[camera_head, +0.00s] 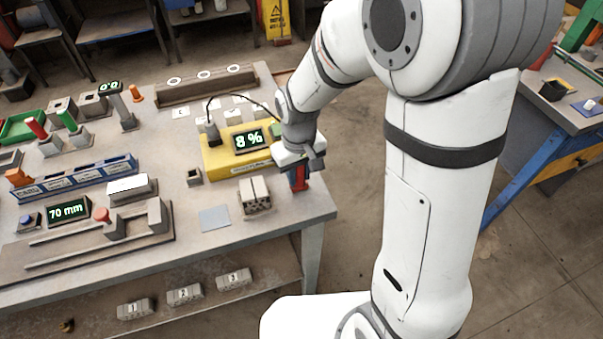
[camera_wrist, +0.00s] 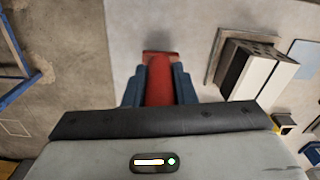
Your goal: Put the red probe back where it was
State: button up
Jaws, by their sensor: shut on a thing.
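My gripper (camera_head: 301,182) is shut on a red probe (camera_head: 298,174), near the right edge of the workbench. In the wrist view, the red probe (camera_wrist: 158,82) lies between my two dark blue fingers (camera_wrist: 159,95), with a wider red end beyond them. I cannot tell whether its end touches the bench top. A yellow meter (camera_head: 222,158) with a display reading 8 % (camera_head: 249,141) stands just left of my gripper. A dark cable runs over the meter towards my wrist; its end there is hidden.
Red (camera_head: 37,128) and green (camera_head: 68,122) handled pieces stand far left. Bare bench lies around the plate.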

jog(key=shift+f, duration=0.25)
jog(key=shift+f, duration=0.2)
jog(key=o, duration=0.9)
notch_tip(320, 180, up, 12)
jog(key=shift+r, duration=0.2)
jog(key=s+d+r+m+t, duration=0.1)
jog(key=s+d, duration=0.3)
jog(key=s+d+r+m+t, duration=0.1)
jog(key=s+d+m, duration=0.1)
jog(key=s+d, duration=0.2)
jog(key=s+d+m, duration=0.2)
jog(key=s+d, duration=0.2)
jog(key=d, duration=0.1)
jog(key=shift+s+r+t, duration=0.15)
jog(key=shift+r+t, duration=0.25)
